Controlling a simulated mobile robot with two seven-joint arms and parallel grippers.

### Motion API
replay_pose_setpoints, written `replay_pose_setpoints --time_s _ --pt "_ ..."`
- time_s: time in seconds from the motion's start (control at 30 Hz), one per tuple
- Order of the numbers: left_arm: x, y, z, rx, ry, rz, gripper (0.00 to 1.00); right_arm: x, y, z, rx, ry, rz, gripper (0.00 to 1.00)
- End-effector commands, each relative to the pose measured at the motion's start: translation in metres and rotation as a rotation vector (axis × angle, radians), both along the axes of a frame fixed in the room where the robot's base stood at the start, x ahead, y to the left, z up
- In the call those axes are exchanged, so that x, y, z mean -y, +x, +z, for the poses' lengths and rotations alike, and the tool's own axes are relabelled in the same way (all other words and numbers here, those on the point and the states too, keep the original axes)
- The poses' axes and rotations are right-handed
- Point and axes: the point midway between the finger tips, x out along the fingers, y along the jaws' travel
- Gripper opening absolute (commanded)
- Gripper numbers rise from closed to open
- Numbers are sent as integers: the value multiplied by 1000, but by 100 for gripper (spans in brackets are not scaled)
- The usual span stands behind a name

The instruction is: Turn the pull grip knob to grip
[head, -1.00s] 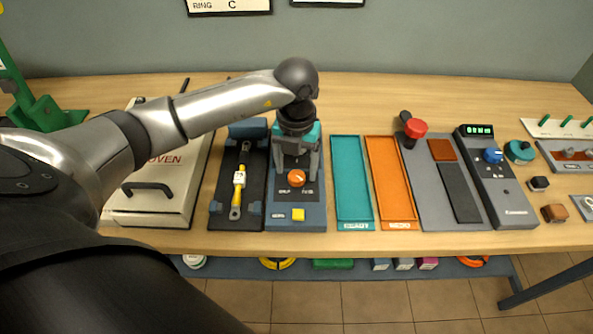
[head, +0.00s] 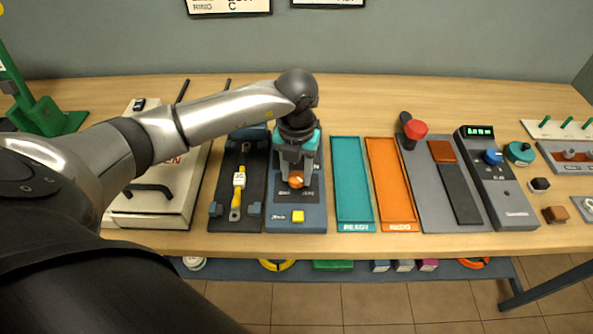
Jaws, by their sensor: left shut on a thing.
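The orange knob (head: 296,182) sits on the dark panel of a blue-grey device (head: 283,219), with small white lettering at its sides that is too small to read surely. A yellow button (head: 298,216) is on the device below the knob. My left gripper (head: 296,177) comes down from above and is shut on the orange knob, its fingers at either side. The gripper hides the back of the device and part of the knob. My right gripper is not in view.
Left of the device, a dark fixture (head: 228,222) holds a yellow-handled part (head: 239,190). A white oven box (head: 150,205) lies under my arm. On the right are a teal tray (head: 353,226), an orange tray (head: 403,225) and a grey unit with a red knob (head: 416,129).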

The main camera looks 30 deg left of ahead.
Motion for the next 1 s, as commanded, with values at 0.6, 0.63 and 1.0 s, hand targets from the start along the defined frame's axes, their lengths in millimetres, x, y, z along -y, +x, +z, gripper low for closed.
replay_pose_setpoints --time_s 0.6,0.63,1.0 --pt "-1 1 1 4 1 -57 0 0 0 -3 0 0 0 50" --pt "-1 1 1 4 1 -71 0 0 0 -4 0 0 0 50" --pt "-1 1 0 4 2 -364 0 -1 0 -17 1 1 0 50"
